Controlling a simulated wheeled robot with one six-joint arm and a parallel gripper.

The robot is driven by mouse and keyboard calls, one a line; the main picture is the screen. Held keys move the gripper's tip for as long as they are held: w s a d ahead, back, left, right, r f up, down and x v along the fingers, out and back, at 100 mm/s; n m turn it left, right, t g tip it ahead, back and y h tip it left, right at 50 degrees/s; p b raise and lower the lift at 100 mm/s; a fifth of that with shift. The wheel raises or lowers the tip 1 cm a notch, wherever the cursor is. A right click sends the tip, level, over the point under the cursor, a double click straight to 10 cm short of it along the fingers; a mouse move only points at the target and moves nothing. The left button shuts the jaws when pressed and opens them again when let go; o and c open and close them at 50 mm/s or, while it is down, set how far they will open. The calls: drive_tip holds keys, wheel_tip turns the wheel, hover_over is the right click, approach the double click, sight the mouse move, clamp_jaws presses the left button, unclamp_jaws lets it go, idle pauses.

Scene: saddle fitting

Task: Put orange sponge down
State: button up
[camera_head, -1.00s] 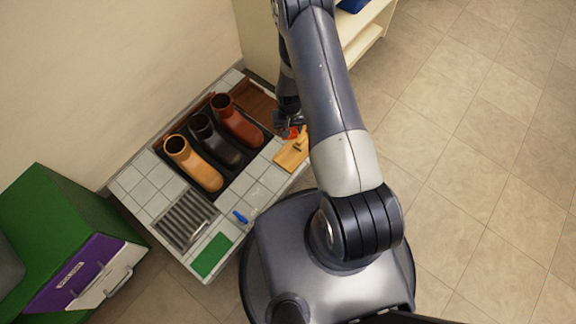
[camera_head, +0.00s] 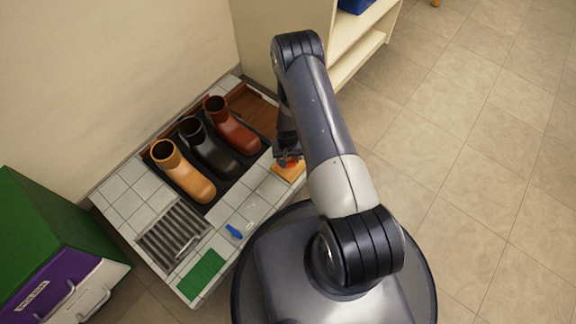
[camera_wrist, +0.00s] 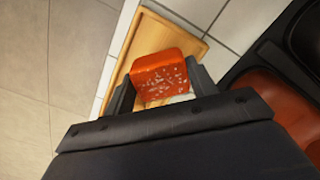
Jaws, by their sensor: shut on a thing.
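The orange sponge (camera_wrist: 160,78) is between the fingers of my gripper (camera_wrist: 162,92) in the wrist view. My gripper is shut on it. Pale specks show on the sponge's face. In the head view my gripper (camera_head: 287,157) is at the right side of the tiled counter, and only a small part of the sponge (camera_head: 291,163) shows. The sponge is over a wooden board (camera_head: 289,176), which also shows with a raised rim in the wrist view (camera_wrist: 150,32). I cannot tell whether the sponge touches the board.
A dark tray with tan (camera_head: 183,172), black (camera_head: 207,148) and red-brown boots (camera_head: 232,124) lies left of my gripper. A metal grate (camera_head: 172,237), green mat (camera_head: 201,277) and blue object (camera_head: 234,231) are nearer the front. A shelf unit (camera_head: 345,60) stands behind.

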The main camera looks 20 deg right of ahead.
sight(288, 159)
drive_tip(key=shift+f+b, duration=0.65)
drive_tip(key=shift+f, duration=1.25)
drive_tip(key=shift+f, duration=0.2)
drive_tip(key=o, duration=1)
drive_tip(key=shift+c, duration=0.2)
drive_tip(key=shift+r, duration=0.1)
wheel_tip(288, 159, up, 12)
drive_tip(key=p, duration=0.4)
drive_tip(key=shift+r, duration=0.15)
